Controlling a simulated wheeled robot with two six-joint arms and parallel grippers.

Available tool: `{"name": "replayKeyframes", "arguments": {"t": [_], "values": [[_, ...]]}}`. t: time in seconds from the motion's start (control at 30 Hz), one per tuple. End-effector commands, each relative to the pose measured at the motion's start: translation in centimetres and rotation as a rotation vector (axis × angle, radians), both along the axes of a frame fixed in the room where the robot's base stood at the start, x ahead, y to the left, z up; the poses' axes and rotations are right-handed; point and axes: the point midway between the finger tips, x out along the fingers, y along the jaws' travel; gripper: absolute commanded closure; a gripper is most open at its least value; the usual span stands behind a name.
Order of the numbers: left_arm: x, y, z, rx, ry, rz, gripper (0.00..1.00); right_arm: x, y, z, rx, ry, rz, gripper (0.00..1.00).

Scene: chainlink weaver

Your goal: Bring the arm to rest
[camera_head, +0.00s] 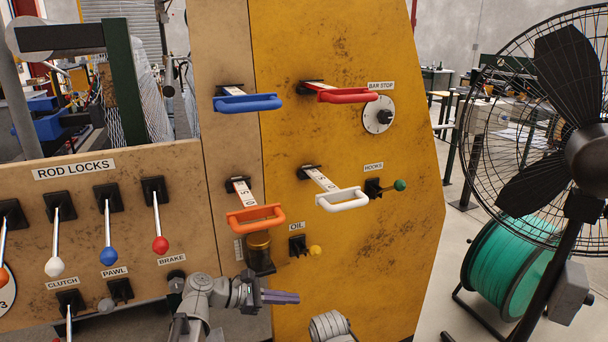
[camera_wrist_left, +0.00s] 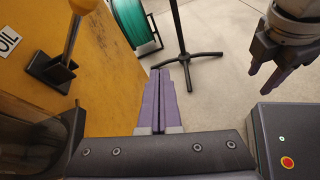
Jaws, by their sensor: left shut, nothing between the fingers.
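My left gripper (camera_head: 281,297) is in front of the lower part of the yellow machine panel (camera_head: 370,250). It points to the right, below the OIL label and its yellow-knobbed lever (camera_head: 315,250). In the left wrist view its purple fingers (camera_wrist_left: 158,100) lie together, shut with nothing between them. That lever also shows there at the upper left (camera_wrist_left: 72,35). My right gripper (camera_wrist_left: 260,80) shows at the upper right of the left wrist view, its two purple fingers apart and empty. In the head view only a grey part of my right arm shows at the bottom edge.
Blue (camera_head: 248,102), red (camera_head: 347,95), orange (camera_head: 256,218) and white (camera_head: 343,199) handles stick out of the panel. ROD LOCKS levers stand left. A fan (camera_head: 545,130) and green reel (camera_head: 505,265) stand right.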

Motion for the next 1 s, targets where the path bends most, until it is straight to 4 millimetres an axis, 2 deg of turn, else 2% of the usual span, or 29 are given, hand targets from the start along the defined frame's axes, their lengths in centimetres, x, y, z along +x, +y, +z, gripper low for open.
{"name": "replayKeyframes", "arguments": {"t": [0.03, 0.1, 0.2, 0.33, 0.5, 0.73, 0.8, 1.0], "values": [[-2.0, -1.8, -1.8, 0.116, -0.067, -0.100, 1.00, 0.0, 0.0, 0.0, 0.000, 0.000, 0.000, 0.50], [-4.6, -3.3, -4.7, 0.302, -0.183, -0.276, 1.00, 0.0, 0.0, 0.0, 0.000, 0.000, 0.000, 0.50], [-8.1, -4.2, -8.3, 0.545, -0.347, -0.561, 1.00, 0.0, 0.0, 0.0, 0.000, 0.000, 0.000, 0.50], [-11.7, -3.5, -11.5, 0.788, -0.521, -0.938, 1.00, 0.0, 0.0, 0.0, 0.000, 0.000, 0.000, 0.50], [-14.4, -1.7, -13.2, 0.980, -0.665, -1.352, 1.00, 0.0, 0.0, 0.0, 0.000, 0.000, 0.000, 0.50], [-16.5, 0.8, -13.2, 1.123, -0.764, -1.836, 1.00, 0.0, 0.0, 0.2, 0.000, 0.000, 0.000, 0.50], [-16.1, 0.8, -10.8, 1.118, -0.759, -1.811, 1.00, 0.0, 0.0, 2.6, 0.000, 0.000, 0.000, 0.50], [-16.1, 0.8, -6.6, 1.118, -0.759, -1.807, 1.00, 0.0, 0.0, 6.8, 0.000, 0.000, 0.000, 0.50]]}}
